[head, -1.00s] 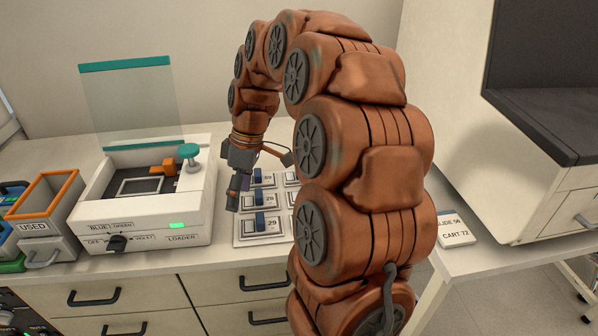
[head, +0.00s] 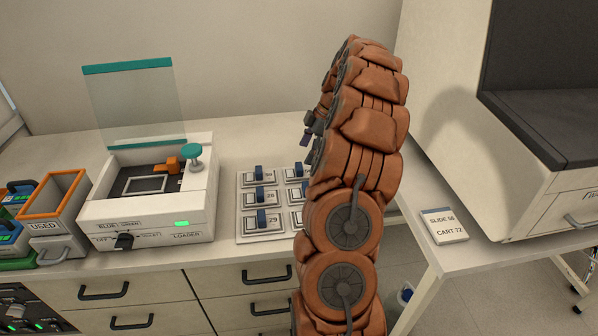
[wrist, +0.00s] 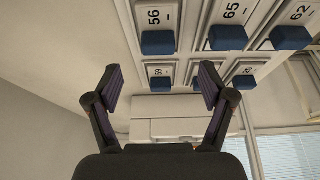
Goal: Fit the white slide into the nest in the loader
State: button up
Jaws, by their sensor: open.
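The loader (head: 150,215) stands on the counter at left in the head view, its clear teal-edged lid (head: 130,105) raised. The nest, a pale rectangular frame (head: 146,184), lies on its dark floor and looks empty. White slides with blue grips stand in rows right of the loader; one is marked 29 (head: 271,221). In the wrist view a slide marked 56 (wrist: 157,18) is at the top, beyond my fingers. My gripper (wrist: 160,84) is open and empty. In the head view it (head: 306,132) is largely hidden by my arm, above the far right of the slides.
An orange-rimmed USED bin (head: 57,195) stands left of the loader. An orange clamp (head: 172,164) and a teal knob (head: 194,152) sit at the nest. A card (head: 444,227) reading SLIDE 56, CART 72 lies on the right-hand surface. Counter between loader and slides is clear.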

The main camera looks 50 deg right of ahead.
aim_at(300, 166)
jog(key=shift+p+x, duration=1.6)
jog(key=shift+x, duration=1.85)
jog(key=c, duration=1.3)
jog(key=shift+r+b, duration=1.8)
jog(key=shift+r, duration=3.2)
jog(key=shift+c, duration=0.2)
